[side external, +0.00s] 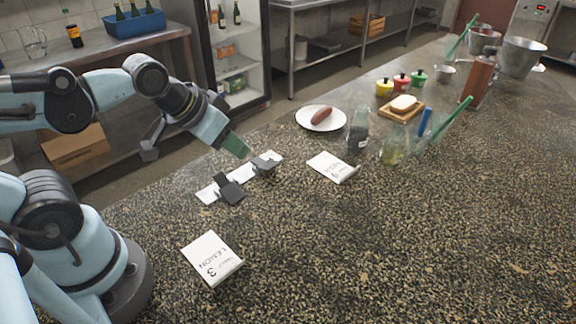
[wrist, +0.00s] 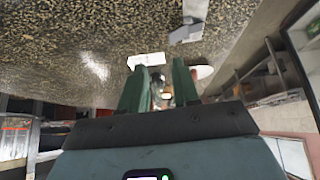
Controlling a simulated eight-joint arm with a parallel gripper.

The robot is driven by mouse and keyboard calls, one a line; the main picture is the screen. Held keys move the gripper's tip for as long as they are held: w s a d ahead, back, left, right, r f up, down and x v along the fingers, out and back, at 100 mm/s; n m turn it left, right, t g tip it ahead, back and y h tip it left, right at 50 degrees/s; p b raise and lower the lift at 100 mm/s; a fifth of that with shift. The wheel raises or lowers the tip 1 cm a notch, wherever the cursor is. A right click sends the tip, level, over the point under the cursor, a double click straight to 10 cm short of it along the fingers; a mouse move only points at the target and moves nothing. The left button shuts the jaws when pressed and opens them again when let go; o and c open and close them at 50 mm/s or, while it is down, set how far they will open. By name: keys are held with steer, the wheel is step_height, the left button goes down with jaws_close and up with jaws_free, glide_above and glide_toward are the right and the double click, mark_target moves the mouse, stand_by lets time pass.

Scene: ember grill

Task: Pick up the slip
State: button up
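White paper slips lie in dark clips on the speckled counter; one is at the near clip (side external: 207,193) and others run toward the far clip (side external: 265,162). A white pad reading "LEMON" and "3" (side external: 210,256) lies nearer the front. Another white pad (side external: 330,167) with small writing lies farther right. My gripper (side external: 236,146) is above the counter beside the far clip, touching nothing I can see. In the wrist view its green fingers (wrist: 160,88) are apart with nothing held. A white piece (wrist: 147,60) and a grey clip (wrist: 186,33) show beyond them.
A plate with a sausage (side external: 321,118), glass bottles (side external: 358,130), a bread board (side external: 402,108) and small coloured pots (side external: 401,82) stand farther back. The front right of the counter (side external: 430,240) is clear. The counter's left edge lies under my arm.

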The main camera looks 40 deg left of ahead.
steer(key=s+d+f+g, duration=0.1)
steer(key=s+d+g, duration=0.3)
steer(key=d, duration=0.6)
steer(key=g+y, duration=0.3)
glide_toward(233, 269)
steer(key=shift+x, duration=4.2)
jaws_close()
